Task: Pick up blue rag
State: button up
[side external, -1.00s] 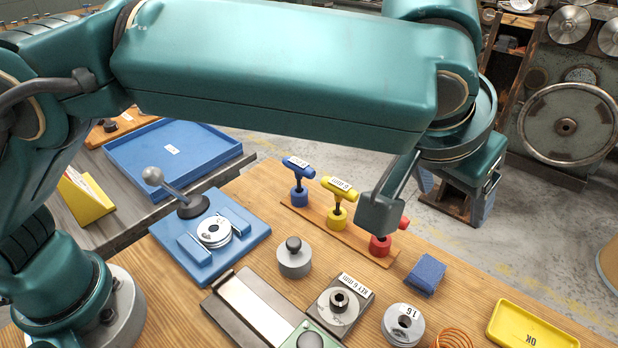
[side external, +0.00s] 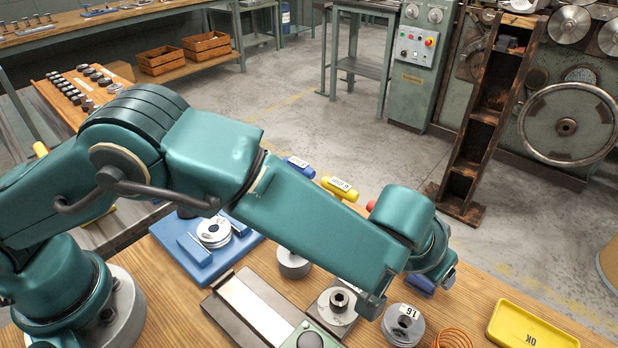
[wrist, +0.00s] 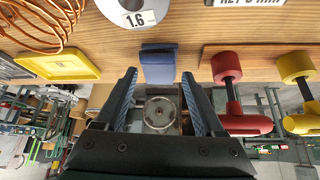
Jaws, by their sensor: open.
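The blue rag (wrist: 158,64) is a small folded block lying on the wooden bench. In the wrist view it sits centred just beyond and between my fingertips. In the side view only a blue sliver of the rag (side external: 421,284) shows beneath my wrist; the rest is hidden by it. My gripper (wrist: 159,76) is open, one finger on each side of the rag's line, with nothing held. In the side view my gripper (side external: 411,291) is low over the bench at the rag; I cannot tell whether the fingers touch it.
A round 1.6 weight (side external: 403,325) and a copper wire coil (side external: 457,339) lie close by. The yellow OK tray (side external: 530,327) is to the right. Red (wrist: 227,68) and yellow (wrist: 296,67) T-handled tools stand on a board beside the rag.

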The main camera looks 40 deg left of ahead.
jog(key=shift+w+f, duration=0.3)
jog(key=shift+f, duration=0.1)
jog(key=c, duration=1.1)
jog(key=shift+r, duration=0.1)
notch_tip(320, 180, up, 14)
jog(key=shift+f, duration=0.1)
